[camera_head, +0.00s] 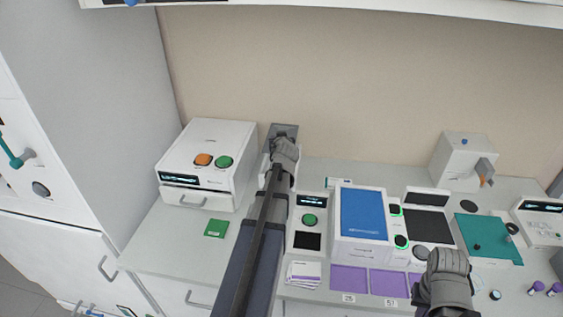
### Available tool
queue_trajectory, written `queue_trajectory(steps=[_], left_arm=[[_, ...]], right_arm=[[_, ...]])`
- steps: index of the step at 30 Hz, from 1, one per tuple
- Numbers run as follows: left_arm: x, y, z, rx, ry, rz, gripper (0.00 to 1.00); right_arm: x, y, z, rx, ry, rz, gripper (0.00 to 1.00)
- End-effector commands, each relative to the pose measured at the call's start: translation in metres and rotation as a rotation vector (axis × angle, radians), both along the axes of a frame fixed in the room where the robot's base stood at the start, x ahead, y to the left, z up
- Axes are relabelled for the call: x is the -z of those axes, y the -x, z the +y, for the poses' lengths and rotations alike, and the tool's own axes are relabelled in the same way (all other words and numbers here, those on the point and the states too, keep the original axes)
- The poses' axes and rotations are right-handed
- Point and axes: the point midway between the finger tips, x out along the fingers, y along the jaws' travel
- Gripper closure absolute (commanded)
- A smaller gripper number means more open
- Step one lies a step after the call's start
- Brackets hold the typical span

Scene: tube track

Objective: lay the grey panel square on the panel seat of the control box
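My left gripper (284,150) is at the back of the bench, reached out over the counter. A flat grey piece (284,129) shows just behind its fingers; it may be the grey panel, but the gripper covers much of it. I cannot tell whether the fingers hold it. My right gripper (447,263) is low at the front right, over the bench edge; its fingertips are unclear. A white box with orange and green buttons (208,145) stands left of my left gripper. I cannot tell whether it is the control box, and no panel seat is clearly visible.
A blue-topped white unit (363,213) stands mid-bench, beside a slim unit with a green button (309,220). A black plate (429,228) and teal plate (488,238) lie right. Purple pads (349,278) line the front. The left counter is mostly clear around a green card (215,228).

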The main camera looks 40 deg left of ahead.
Motion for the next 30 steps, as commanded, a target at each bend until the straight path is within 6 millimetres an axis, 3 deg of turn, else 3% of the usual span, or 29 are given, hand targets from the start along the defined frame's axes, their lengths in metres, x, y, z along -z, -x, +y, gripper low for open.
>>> queue_trajectory(steps=[12,20,30], left_arm=[[0.059,0.0,0.0,0.0,-0.001,-0.001,1.0],[0.062,0.0,0.0,0.0,-0.001,-0.001,1.0],[0.099,0.0,0.0,0.0,-0.001,-0.001,1.0]], right_arm=[[0.06,0.0,0.0,0.0,0.0,0.0,1.0],[0.063,0.0,0.0,0.0,0.0,0.0,1.0],[0.099,0.0,0.0,0.0,0.0,0.0,1.0]])
